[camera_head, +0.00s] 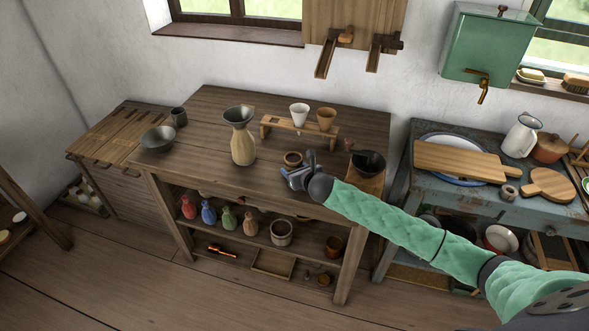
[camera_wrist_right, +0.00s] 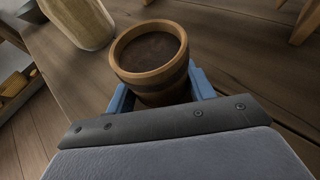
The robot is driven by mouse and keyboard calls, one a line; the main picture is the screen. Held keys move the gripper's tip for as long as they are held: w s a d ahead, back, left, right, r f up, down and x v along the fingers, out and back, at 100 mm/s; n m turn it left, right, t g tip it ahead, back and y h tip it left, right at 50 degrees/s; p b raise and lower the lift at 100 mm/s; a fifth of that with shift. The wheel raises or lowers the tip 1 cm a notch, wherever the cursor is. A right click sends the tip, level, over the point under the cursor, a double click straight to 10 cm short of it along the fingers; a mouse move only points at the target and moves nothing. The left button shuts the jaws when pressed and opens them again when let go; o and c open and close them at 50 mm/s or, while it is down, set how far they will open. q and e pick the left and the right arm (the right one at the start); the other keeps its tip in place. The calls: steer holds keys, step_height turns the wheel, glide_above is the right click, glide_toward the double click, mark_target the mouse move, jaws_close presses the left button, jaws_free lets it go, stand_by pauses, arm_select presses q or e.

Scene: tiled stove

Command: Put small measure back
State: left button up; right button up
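A small wooden cup with a dark band and a dark inside, which looks like the small measure (camera_head: 293,159), stands on the wooden table (camera_head: 205,172). It shows large in the right wrist view (camera_wrist_right: 150,62). My right gripper (camera_head: 297,172) is low at the table, at the near side of the cup. In the right wrist view its blue fingers (camera_wrist_right: 160,92) are spread, one on each side of the cup's lower part. A narrow gap shows at the right finger; contact at the left cannot be told. My left gripper is not in view.
A beige bottle with a funnel (camera_head: 243,148) stands left of the cup. A wooden rack (camera_head: 270,122) with two cone cups is behind it. A dark bowl (camera_head: 369,163) is to the right.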

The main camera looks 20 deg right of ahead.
steer(key=o, duration=0.3)
steer(key=shift+o, duration=0.2)
steer(key=shift+r, duration=0.1)
steer(key=shift+s, duration=0.2)
steer(key=b+v, duration=0.2)
steer(key=v, duration=0.8)
steer(key=shift+s+r, duration=0.1)
arm_select(q)
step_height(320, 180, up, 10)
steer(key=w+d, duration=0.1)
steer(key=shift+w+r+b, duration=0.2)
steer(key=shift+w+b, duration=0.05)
steer(key=shift+b, duration=0.05)
arm_select(e)
steer(key=shift+s+d+r, duration=0.1)
steer(key=shift+s+r, duration=0.25)
steer(key=shift+s, duration=0.25)
